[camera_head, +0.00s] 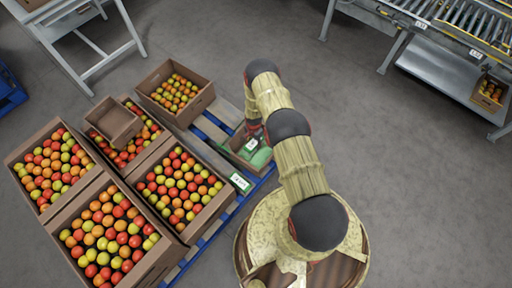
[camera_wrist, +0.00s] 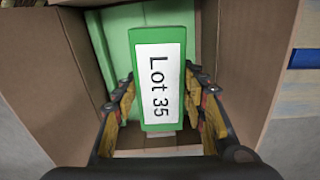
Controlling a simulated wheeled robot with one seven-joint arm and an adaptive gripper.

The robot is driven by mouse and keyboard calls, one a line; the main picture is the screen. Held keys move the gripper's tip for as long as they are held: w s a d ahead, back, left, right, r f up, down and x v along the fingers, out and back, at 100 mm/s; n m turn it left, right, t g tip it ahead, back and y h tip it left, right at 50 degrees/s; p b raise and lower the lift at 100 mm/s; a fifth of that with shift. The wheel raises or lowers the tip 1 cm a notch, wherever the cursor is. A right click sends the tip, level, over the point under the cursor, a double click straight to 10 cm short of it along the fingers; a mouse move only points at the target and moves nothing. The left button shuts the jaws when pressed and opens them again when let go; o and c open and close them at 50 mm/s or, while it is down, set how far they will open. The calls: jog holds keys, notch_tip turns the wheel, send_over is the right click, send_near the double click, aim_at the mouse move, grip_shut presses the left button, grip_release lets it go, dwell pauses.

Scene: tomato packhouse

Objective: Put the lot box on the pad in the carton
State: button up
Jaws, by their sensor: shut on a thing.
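The lot box (camera_wrist: 176,40) is green with a white "Lot 35" label. In the wrist view it stands between the two fingers of my gripper (camera_wrist: 160,108), which is shut on it. Behind it lies a lighter green pad (camera_wrist: 117,50) inside a brown carton (camera_wrist: 40,75). The carton's walls rise left and right of the fingers. In the head view the carton (camera_head: 233,156) sits at the pallet's right edge, with the pad (camera_head: 262,157) partly visible and my gripper (camera_head: 253,130) over it. Whether the box touches the pad cannot be told.
Several cartons of tomatoes (camera_head: 222,198) crowd the blue pallet (camera_head: 205,243) to the left. A small empty box (camera_head: 113,122) rests on one. A white card (camera_head: 240,181) is near the carton. A table (camera_head: 85,40) and roller conveyor (camera_head: 440,35) stand behind. The right floor is clear.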

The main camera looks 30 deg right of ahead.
jog(key=shift+w+d+f+b, duration=0.2)
jog(key=shift+d+f+b, duration=0.1)
jog(key=shift+d+f, duration=0.4)
jog(key=shift+w+d+f+b, duration=0.15)
jog(key=shift+f+b, duration=0.55)
jog(key=shift+f, duration=1.1)
jog(key=shift+f, duration=0.15)
jog(key=o, duration=1.4)
jog(key=shift+o, duration=0.2)
